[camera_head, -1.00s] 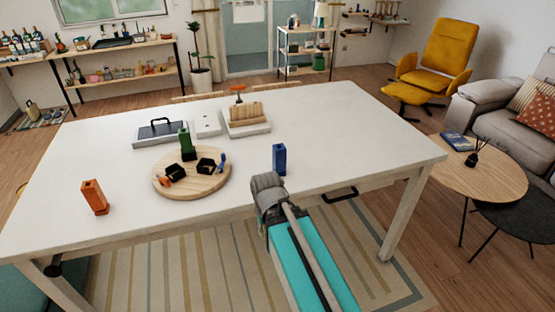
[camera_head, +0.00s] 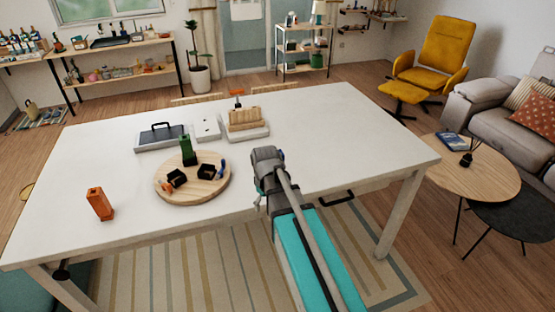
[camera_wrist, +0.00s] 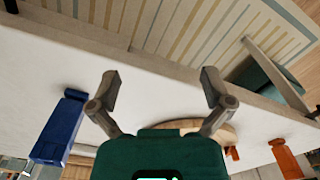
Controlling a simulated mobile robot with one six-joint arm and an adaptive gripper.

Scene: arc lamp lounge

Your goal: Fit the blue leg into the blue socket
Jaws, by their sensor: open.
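The blue leg (camera_wrist: 58,128) stands on the white table at the left of the wrist view; in the head view my arm hides it. My gripper (camera_wrist: 161,90) is open and empty, its two fingers apart above the table, with the blue leg off to one side. The round wooden board (camera_head: 190,195) carries black socket blocks, and a small blue part (camera_head: 222,167) at its right side appears to mark the blue socket. A green leg (camera_head: 186,148) stands upright at the back of the board. The board is partly hidden behind my gripper in the wrist view.
An orange leg (camera_head: 99,203) stands on the table (camera_head: 330,125) at the left. A dark-topped tray with a handle (camera_head: 160,136), a white plate (camera_head: 207,128) and a wooden block holder (camera_head: 244,120) sit at the back. The table's right part is clear.

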